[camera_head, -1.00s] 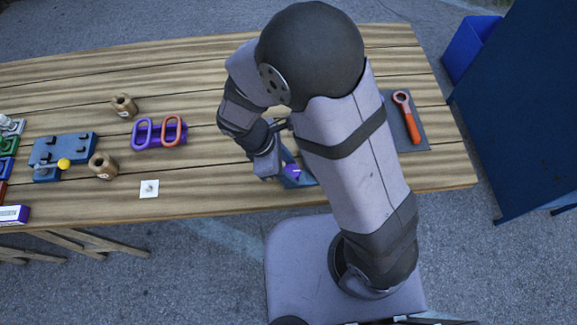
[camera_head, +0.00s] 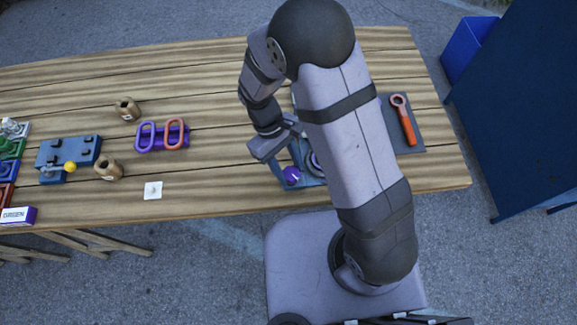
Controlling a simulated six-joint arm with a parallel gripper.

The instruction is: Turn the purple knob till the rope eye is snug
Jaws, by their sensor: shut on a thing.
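The purple knob (camera_head: 292,176) shows at the near left corner of a blue device (camera_head: 311,180). It has a pale mark on top. My gripper (camera_head: 276,143) is beyond and to the left of the knob in the picture, with a visible gap between them. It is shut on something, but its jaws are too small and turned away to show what. A round grey part (camera_head: 315,162) of the device shows beside my arm. My arm covers the device's right side. I cannot make out the rope eye.
A red-orange wrench (camera_head: 404,120) lies on a dark mat at the right. Purple and orange loops (camera_head: 162,135), two wooden pieces (camera_head: 128,108) and a white square (camera_head: 153,190) lie left. A blue fixture (camera_head: 67,151) with a yellow ball stands farther left. The table between the loops and the device is clear.

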